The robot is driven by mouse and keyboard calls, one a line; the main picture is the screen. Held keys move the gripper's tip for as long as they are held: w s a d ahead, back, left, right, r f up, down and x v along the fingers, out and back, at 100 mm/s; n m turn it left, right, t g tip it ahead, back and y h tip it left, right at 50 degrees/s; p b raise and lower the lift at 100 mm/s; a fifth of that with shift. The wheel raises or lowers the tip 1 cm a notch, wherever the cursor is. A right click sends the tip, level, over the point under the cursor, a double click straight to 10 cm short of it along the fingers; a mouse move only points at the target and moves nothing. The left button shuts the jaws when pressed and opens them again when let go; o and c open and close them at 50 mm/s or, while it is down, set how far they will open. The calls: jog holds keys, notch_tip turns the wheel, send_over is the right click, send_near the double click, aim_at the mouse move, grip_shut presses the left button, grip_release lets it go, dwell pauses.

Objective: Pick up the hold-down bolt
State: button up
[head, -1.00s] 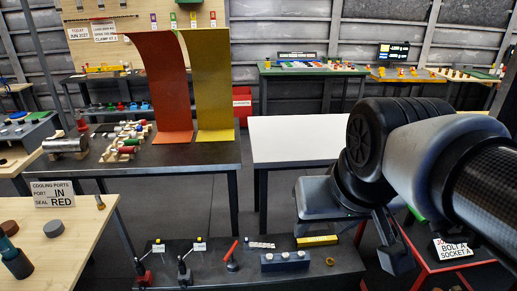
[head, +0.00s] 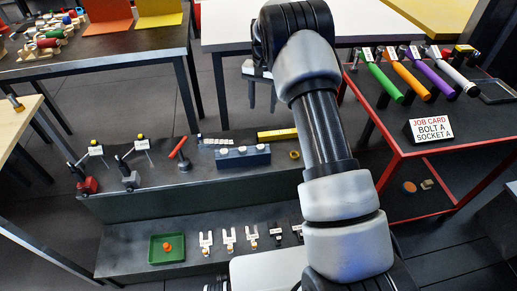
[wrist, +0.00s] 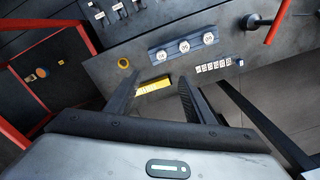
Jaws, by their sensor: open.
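I cannot tell for sure which thing is the hold-down bolt. Small dark pieces with white labels (head: 276,235) stand on the lower shelf, partly behind my arm. They also show at the top of the wrist view (wrist: 117,7), too small to name. The job card (head: 432,129) on the red-framed table reads "BOLT A SOCKET A". My gripper (wrist: 156,88) is open, with nothing between its fingers. In the wrist view, its fingers lie over the yellow bar (wrist: 153,86), clear of the labelled pieces.
A blue block with three white-topped spots (head: 243,157) and a brass ring (head: 295,155) sit on the upper shelf. A red-handled lever (head: 180,150) stands left. A green tray (head: 167,249) is on the lower shelf. Coloured-handled tools (head: 385,83) lie on the red-framed table.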

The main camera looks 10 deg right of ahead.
jog(key=b, duration=0.3)
send_over(260, 147)
jog(key=f, duration=1.6)
jog(key=shift+s+d+f, duration=0.1)
jog(key=shift+d+f, duration=0.2)
jog(key=f+b, duration=0.2)
jog(key=f, duration=0.3)
jog(key=shift+a+f, duration=0.15)
jog(key=shift+a, duration=0.05)
grip_shut()
